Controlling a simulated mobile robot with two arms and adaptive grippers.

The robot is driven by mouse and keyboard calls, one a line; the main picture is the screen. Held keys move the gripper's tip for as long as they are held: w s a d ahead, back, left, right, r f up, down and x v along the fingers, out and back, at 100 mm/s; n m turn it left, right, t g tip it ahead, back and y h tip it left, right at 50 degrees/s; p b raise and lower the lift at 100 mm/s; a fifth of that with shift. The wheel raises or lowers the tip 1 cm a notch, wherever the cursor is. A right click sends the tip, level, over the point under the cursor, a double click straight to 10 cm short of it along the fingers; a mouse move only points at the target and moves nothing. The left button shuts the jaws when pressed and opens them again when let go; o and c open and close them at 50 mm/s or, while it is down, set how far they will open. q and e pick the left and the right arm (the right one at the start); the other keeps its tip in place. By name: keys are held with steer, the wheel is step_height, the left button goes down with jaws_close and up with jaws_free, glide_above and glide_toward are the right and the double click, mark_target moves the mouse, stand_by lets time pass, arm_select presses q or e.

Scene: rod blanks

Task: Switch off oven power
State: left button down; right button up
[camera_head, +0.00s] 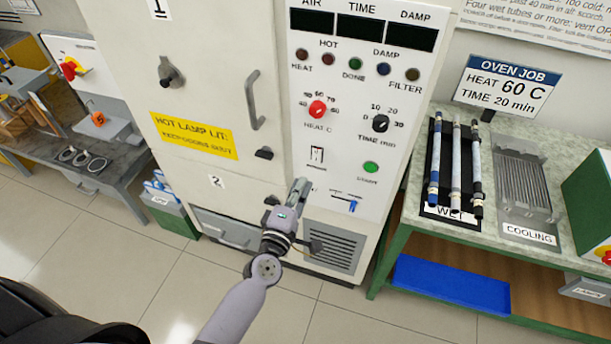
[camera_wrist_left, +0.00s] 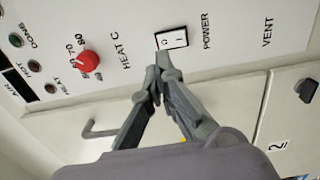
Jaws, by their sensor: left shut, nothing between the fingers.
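The oven (camera_head: 225,90) is a tall cream cabinet with a control panel on its right side. The power switch (camera_head: 317,155) is a small white rocker in a dark frame, low on the panel. In the left wrist view the switch (camera_wrist_left: 172,39) sits beside the word POWER. My left gripper (camera_head: 301,186) is shut and empty, just below the switch in the head view. In the left wrist view its fingertips (camera_wrist_left: 160,66) are together at the switch's near edge; I cannot tell whether they touch it. My right gripper is not in view.
A red heat knob (camera_head: 317,109), a black time knob (camera_head: 380,123), a green start button (camera_head: 370,167) and a blue vent slider (camera_head: 352,205) are near the switch. Oven door handles (camera_head: 254,100) stick out to the left. A bench at right holds a rod tray (camera_head: 436,150).

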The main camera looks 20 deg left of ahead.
arm_select(q)
steer(key=s, duration=0.4)
steer(key=shift+a+r, duration=0.15)
steer(key=shift+r, duration=0.2)
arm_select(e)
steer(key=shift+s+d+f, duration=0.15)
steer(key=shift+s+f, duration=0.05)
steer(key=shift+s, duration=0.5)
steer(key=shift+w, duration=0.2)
